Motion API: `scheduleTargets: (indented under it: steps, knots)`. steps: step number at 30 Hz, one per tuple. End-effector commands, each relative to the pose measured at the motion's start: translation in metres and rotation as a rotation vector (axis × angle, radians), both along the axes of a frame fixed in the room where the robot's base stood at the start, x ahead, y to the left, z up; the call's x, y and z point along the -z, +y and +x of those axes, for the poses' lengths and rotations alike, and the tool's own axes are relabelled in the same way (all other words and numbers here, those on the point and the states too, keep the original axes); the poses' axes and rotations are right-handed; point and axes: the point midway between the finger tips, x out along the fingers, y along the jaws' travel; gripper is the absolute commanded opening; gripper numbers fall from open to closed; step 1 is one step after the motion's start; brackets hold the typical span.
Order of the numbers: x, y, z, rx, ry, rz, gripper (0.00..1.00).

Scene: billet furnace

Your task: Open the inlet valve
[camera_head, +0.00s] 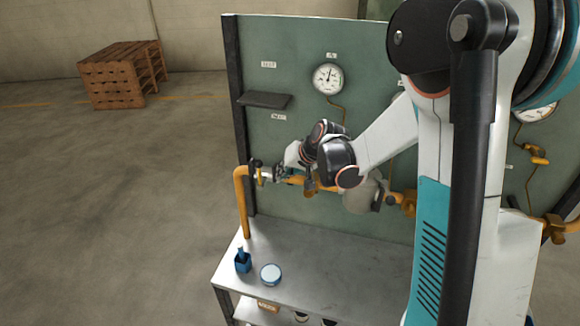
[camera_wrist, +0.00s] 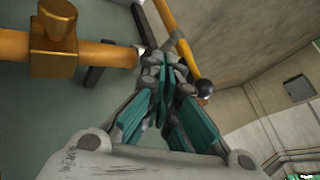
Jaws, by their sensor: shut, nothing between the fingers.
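The inlet valve (camera_head: 260,174) appears to be the fitting at the left end of the orange-yellow pipe run, with a yellow lever and a dark knob. My gripper (camera_head: 279,173) is beside it on the right, fingers pointing left toward it. In the wrist view, my gripper (camera_wrist: 163,62) has its teal-backed fingers together and holds nothing. I cannot tell whether the fingers touch the lever. The valve body is mostly hidden there.
A green panel (camera_head: 300,120) stands behind, with a gauge (camera_head: 327,79) and a small dark shelf (camera_head: 265,100). A metal bench (camera_head: 325,262) below holds a blue holder (camera_head: 243,262) and a round tin (camera_head: 271,274). A wooden crate stack (camera_head: 110,80) stands far left; open floor lies between.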

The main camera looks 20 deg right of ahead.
Motion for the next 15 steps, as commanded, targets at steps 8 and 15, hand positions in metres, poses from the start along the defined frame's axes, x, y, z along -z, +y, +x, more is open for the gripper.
scheduleTargets:
  steps: [8, 15]
  knots:
    - [-0.008, 0.031, 0.013, -0.001, 0.0, -0.001, 0.0]
    - [-0.009, 0.036, 0.016, -0.001, 0.0, -0.001, 0.0]
